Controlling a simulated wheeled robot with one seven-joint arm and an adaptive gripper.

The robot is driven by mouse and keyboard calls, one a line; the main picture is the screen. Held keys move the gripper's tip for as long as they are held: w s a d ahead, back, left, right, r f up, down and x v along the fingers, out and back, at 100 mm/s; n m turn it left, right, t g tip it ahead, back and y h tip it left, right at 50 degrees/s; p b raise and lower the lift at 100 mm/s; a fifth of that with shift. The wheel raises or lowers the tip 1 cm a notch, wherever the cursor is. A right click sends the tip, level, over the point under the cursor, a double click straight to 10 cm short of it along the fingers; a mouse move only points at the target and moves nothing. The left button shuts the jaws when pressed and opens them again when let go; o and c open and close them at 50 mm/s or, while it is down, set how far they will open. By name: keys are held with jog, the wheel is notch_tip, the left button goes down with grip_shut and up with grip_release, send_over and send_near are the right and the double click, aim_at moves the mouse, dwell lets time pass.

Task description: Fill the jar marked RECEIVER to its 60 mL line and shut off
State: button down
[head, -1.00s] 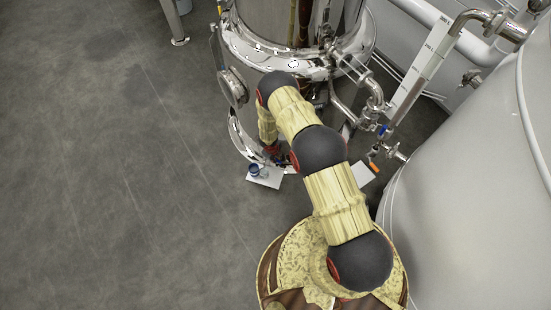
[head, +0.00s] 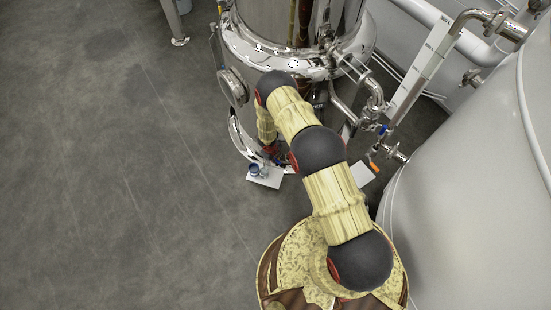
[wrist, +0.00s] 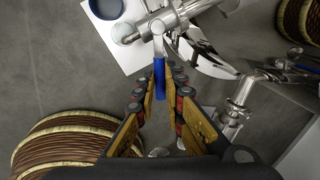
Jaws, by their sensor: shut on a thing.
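In the wrist view, my gripper (wrist: 160,84) is shut on a blue valve handle (wrist: 158,68), which stands between its fingertips. The handle joins a shiny metal valve and pipe (wrist: 172,18). A round, blue-topped jar (wrist: 105,8) is at the top edge, partly cut off, on a white plate (wrist: 97,38). In the head view, a small blue jar (head: 255,169) sits on the white plate (head: 267,181) by the steel tank's foot. My arm hides most of the gripper and valve there. No jar marking or fill line can be read.
A steel tank (head: 265,55) stands behind my arm, and a large grey tank (head: 470,190) fills the right side. A pipe with a blue handle (head: 384,131) and an orange handle (head: 373,167) is between them. The floor on the left (head: 110,180) is clear.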

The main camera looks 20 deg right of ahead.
jog(key=c, duration=1.9)
grip_release()
jog(key=r, duration=0.4)
jog(key=s+a+r, duration=0.1)
jog(key=r, duration=0.3)
jog(key=a+r, duration=0.1)
jog(key=r, duration=0.2)
jog(key=shift+s+r, duration=0.15)
jog(key=shift+r, duration=0.25)
